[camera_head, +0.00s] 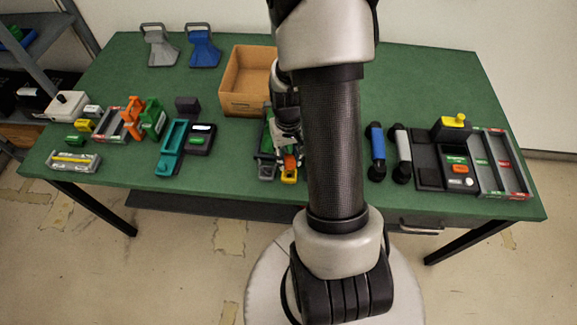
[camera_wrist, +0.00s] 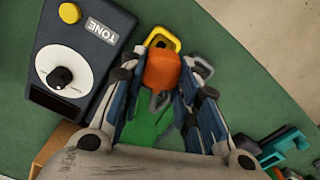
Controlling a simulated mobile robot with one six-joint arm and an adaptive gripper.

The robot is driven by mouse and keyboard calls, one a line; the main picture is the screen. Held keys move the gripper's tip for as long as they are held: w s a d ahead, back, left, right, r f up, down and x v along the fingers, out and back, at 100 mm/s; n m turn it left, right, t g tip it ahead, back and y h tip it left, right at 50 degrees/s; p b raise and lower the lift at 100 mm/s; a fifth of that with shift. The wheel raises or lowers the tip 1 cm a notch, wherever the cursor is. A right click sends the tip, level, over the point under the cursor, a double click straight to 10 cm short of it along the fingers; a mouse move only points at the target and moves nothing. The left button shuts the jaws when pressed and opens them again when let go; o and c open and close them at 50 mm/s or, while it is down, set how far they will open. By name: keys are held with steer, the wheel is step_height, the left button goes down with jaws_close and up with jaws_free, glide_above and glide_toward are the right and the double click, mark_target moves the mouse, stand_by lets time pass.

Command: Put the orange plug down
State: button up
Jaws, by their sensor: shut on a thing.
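The orange plug (camera_wrist: 161,70) is between the fingertips of my gripper (camera_wrist: 160,84) in the wrist view, and the gripper is shut on it. A yellow loop (camera_wrist: 163,38) shows just beyond the plug. A green part (camera_wrist: 148,125) lies below, between the fingers. In the head view the orange plug (camera_head: 290,162) shows small near the table's front edge, below my gripper (camera_head: 287,145). The arm and gripper partly hide this area. I cannot tell whether the plug touches what is under it.
A dark TONE box (camera_wrist: 83,50) with a dial stands close beside my gripper. An open cardboard box (camera_head: 246,82) is behind. A teal holder (camera_head: 171,148) is to the left; blue (camera_head: 377,148) and grey (camera_head: 402,150) handsets are to the right. The green table (camera_head: 420,75) is clear at back right.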

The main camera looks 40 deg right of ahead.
mark_target(289, 165)
steer(key=shift+f+b, duration=0.7)
steer(key=shift+f, duration=1.45)
steer(key=shift+f, duration=0.25)
steer(key=o, duration=1.1)
step_height(289, 165, up, 13)
steer(key=p, duration=0.4)
steer(key=shift+f, duration=0.15)
steer(key=s+a+r+n+t, duration=0.3)
steer(key=a+r+n, duration=0.1)
steer(key=a+r, duration=1.3)
steer(key=shift+n+t, duration=0.7)
steer(key=shift+t, duration=0.1)
steer(key=s+a+r, duration=0.1)
steer(key=s+r, duration=0.1)
steer(key=s+a+r, duration=0.1)
steer(key=s, duration=0.1)
steer(key=s+a+r, duration=0.1)
steer(key=s+r, duration=0.1)
steer(key=s, duration=0.1)
steer(key=shift+a+r, duration=0.3)
